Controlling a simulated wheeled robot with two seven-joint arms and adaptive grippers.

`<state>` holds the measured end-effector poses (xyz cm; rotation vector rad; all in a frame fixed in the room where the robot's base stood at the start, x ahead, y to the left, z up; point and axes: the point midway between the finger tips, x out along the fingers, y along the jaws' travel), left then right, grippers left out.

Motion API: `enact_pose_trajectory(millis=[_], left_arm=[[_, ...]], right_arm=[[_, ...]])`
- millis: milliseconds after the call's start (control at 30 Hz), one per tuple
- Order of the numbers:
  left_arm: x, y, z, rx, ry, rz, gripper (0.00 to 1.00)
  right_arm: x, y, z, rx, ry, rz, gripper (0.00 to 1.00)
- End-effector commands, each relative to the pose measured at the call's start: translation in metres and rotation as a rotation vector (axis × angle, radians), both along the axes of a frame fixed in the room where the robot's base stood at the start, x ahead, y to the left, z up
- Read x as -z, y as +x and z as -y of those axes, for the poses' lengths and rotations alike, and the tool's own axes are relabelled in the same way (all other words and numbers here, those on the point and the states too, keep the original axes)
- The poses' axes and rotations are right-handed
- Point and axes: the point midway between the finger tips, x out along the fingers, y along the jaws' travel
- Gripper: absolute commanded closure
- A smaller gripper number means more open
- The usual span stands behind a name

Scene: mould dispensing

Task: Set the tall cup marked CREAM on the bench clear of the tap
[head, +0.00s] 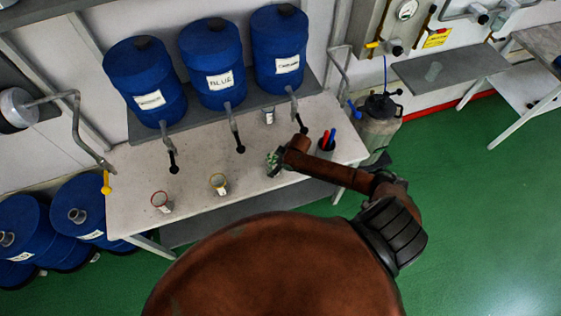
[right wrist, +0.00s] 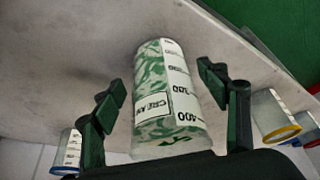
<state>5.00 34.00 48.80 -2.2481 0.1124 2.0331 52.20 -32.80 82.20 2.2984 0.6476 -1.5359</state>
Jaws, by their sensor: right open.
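The tall cup marked CREAM (right wrist: 160,105) stands on the bench (right wrist: 60,60) in the right wrist view, with green patterning and a white measuring scale. My right gripper (right wrist: 162,85) is open, with one finger on each side of the cup and gaps showing to both. In the head view the cup is a small green-white shape beside my right gripper (head: 277,160), partly hidden by it. It stands in front of the bench's taps; the middle tap (head: 239,148) is to its left and the right tap (head: 303,128) behind it to the right. My left gripper is not in view.
A red-rimmed cup (head: 161,201) and a yellow-rimmed cup (head: 218,184) stand left of my gripper. Another cup (head: 268,117) stands farther back. A dark holder with red and blue items (head: 326,145) is to the right. The bench front between cups is bare.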

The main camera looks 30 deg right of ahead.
Motion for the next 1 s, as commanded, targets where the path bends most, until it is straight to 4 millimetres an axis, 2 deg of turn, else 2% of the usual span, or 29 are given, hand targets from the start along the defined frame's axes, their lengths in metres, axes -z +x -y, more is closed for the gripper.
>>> enact_pose_trajectory(millis=[300,500,700,1000], left_arm=[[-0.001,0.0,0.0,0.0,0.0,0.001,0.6],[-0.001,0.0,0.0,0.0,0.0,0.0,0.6],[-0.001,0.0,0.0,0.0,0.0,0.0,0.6],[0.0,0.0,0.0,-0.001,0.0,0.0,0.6]], right_arm=[[-0.062,-0.022,0.014,-0.002,-0.003,0.002,0.32],[-0.089,-0.032,0.02,-0.001,0.0,0.0,0.32],[-0.099,-0.035,0.021,0.0,0.001,0.0,0.32],[-0.099,-0.036,0.02,-0.001,0.002,-0.001,0.32]])
